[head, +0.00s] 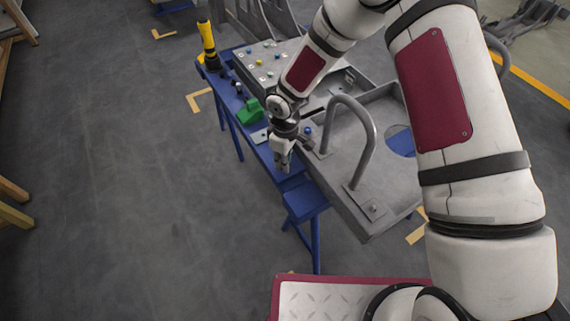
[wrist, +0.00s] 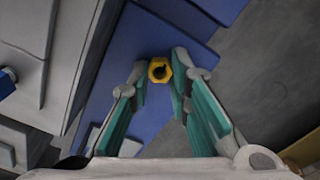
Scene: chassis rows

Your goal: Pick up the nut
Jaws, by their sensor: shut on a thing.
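The nut (wrist: 153,71) is a yellow hexagonal ring with a dark hole, near the top middle of the wrist view. It sits between the tips of my gripper (wrist: 160,77), whose teal-padded fingers are shut on it. In the head view my gripper (head: 283,158) points down over the blue bench, beside the grey chassis. The nut cannot be made out in the head view. I cannot tell whether it still touches the blue surface.
The blue bench (head: 306,200) runs along the left side of the grey chassis (head: 340,190), which has a tall bent handle (head: 368,135). A green object (head: 249,111) and a yellow-and-black tool (head: 207,42) stand farther along the bench. Open floor (head: 120,190) lies to the left.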

